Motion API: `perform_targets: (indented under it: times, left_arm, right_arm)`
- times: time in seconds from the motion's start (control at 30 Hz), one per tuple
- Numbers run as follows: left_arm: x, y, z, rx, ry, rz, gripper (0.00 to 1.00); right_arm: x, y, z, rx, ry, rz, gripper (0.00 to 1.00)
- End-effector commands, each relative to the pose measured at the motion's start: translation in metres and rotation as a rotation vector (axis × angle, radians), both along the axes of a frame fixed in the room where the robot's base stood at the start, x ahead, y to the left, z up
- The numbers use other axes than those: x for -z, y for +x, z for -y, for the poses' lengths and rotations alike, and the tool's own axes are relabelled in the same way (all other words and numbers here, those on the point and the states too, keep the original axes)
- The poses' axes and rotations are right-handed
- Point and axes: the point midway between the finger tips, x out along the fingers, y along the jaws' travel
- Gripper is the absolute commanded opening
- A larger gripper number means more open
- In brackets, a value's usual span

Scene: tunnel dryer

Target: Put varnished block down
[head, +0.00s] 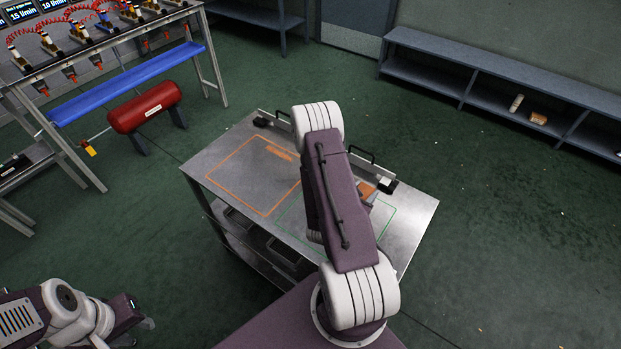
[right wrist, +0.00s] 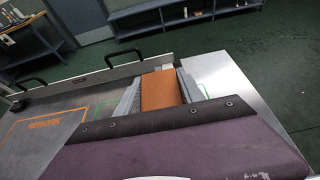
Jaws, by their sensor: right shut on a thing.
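The varnished block (right wrist: 160,90) is an orange-brown slab. In the right wrist view it lies between the two grey fingers of my right gripper (right wrist: 159,93), which is shut on it. In the head view only a bit of the block (head: 366,189) shows beside my right arm, which hides most of the gripper. The block is over or on the green-outlined area (head: 392,211) of the metal table (head: 420,215); I cannot tell whether it touches the top. My left gripper (head: 146,323) is at the lower left, away from the table; its opening is unclear.
An orange-outlined area (head: 222,163) on the table's left half looks empty. Black handles (head: 361,152) and a raised rail run along the far edge. A red tank (head: 146,106) and blue bench stand at left. A low shelf (head: 490,75) stands at the back right.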

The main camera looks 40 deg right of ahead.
Motion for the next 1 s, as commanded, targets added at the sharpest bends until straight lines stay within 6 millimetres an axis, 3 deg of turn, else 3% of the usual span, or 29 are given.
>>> perform_targets:
  times: [0.07,0.23,0.53,0.6,0.8,1.0]
  left_arm:
    - [0.007,0.000,0.000,0.000,0.000,0.000,0.36]
    - [0.056,0.000,0.000,0.000,0.000,0.000,0.36]
    - [0.117,0.000,0.000,0.000,0.000,0.000,0.36]
    - [0.104,0.000,0.000,0.000,0.000,-0.001,0.36]
    - [0.104,0.001,0.000,0.000,0.000,0.001,0.36]
    - [0.104,0.000,0.000,0.000,0.000,0.000,0.36]
  right_arm:
    - [0.004,0.002,0.000,0.000,-0.002,0.001,0.00]
    - [0.030,0.028,-0.004,-0.003,-0.001,0.011,0.00]
    - [0.039,0.048,-0.006,-0.001,-0.002,0.008,0.00]
    - [0.038,0.063,-0.008,-0.003,0.001,0.000,0.00]
    - [0.060,0.100,-0.013,-0.002,0.001,0.000,0.00]
    - [0.070,0.117,-0.015,0.000,0.000,0.000,0.00]
